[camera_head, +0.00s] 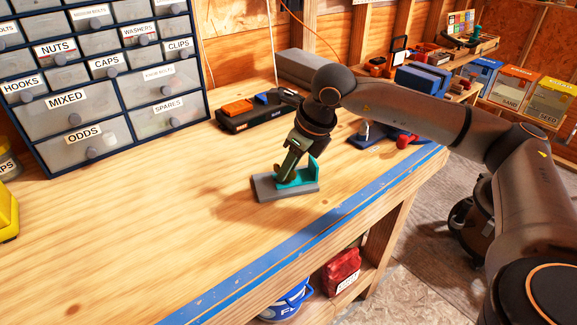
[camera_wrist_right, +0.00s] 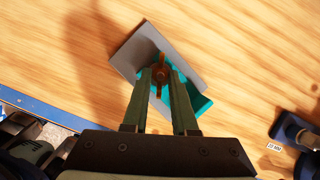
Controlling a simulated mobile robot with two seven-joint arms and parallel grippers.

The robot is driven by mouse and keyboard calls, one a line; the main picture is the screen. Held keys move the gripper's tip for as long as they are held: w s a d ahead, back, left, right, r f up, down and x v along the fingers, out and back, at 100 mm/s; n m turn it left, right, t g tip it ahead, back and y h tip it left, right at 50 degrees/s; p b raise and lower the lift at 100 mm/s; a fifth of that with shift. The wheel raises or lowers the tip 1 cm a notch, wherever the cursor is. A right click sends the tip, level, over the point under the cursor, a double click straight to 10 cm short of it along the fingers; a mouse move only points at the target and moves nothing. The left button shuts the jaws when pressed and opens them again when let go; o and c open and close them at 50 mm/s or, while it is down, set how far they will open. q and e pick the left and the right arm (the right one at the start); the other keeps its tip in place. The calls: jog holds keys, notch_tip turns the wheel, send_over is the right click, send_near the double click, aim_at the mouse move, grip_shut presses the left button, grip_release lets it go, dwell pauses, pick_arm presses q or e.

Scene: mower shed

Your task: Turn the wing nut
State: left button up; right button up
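The wing nut (camera_wrist_right: 160,73) is orange-brown and shows in the right wrist view, its wings running roughly up and down the picture. It sits over a fixture with a grey plate (camera_wrist_right: 140,45) and a teal part (camera_wrist_right: 203,104); the fixture lies on the bench, and its grey base also shows in the head view (camera_head: 268,190). My right gripper (camera_wrist_right: 160,76) points down at the nut, one finger on each side, with a gap between them. I see no clear contact with the nut. In the head view the arm and gripper hide the nut. My left gripper is not in view.
The wooden bench (camera_head: 130,240) is clear left of the fixture. A labelled drawer cabinet (camera_head: 100,80) stands at the back left. A black and orange tool (camera_head: 255,110) lies behind the fixture. A blue clamp-like item (camera_wrist_right: 295,130) is to its right. Blue tape (camera_head: 270,255) lines the front edge.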

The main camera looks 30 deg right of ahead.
grip_shut()
jog(key=shift+f+n, duration=0.1)
jog(key=shift+n, duration=0.2)
jog(key=shift+d+n+y+b, duration=0.1)
jog(key=shift+n+y+b, duration=0.3)
jog(key=shift+n, duration=0.5)
jog(key=o, duration=0.6)
grip_release()
jog(key=shift+c, duration=0.2)
jog(key=v, duration=1.2)
jog(key=shift+r, duration=0.45)
jog(key=shift+w, duration=0.1)
